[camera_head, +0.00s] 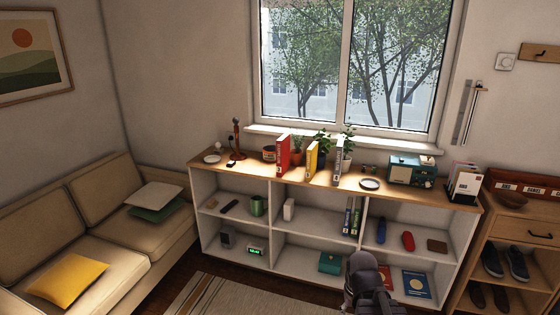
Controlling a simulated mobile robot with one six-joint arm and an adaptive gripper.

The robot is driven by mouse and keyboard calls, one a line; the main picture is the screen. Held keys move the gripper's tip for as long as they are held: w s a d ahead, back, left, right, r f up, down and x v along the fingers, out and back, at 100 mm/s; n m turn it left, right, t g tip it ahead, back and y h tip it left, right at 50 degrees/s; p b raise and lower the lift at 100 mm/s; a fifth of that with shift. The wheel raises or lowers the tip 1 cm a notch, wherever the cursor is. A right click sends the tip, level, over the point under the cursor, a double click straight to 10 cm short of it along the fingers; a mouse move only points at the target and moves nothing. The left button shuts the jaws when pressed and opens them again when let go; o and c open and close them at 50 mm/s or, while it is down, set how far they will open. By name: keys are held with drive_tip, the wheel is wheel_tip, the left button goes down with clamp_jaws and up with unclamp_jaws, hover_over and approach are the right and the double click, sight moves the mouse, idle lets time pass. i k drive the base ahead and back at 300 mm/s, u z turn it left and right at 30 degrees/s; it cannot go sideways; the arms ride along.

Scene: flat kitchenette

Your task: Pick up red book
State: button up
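A red book (283,155) stands upright on the wooden top of the low white shelf unit, below the window's left part. White marks show on its spine. It stands apart from the yellow book (311,160) to its right. A dark rounded part of my arm shows at the bottom centre, in front of the lower shelves. I cannot make out any gripper fingers, and nothing is seen held. The arm is well away from the red book in the picture.
Potted plants (347,148) stand behind the books. A grey-white book (337,160), a dish (370,184) and a teal radio (412,170) stand to the right. A sofa (90,225) fills the left. A rug (235,297) lies before the shelf unit (265,187).

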sight(282, 145)
drive_tip(key=k, duration=0.35)
drive_tip(key=z, duration=0.55)
drive_tip(key=i, duration=0.9)
drive_tip(key=z, duration=0.4)
drive_tip(key=i, duration=1.45)
drive_tip(key=u, duration=0.85)
drive_tip(key=i, duration=0.5)
drive_tip(key=u, duration=0.3)
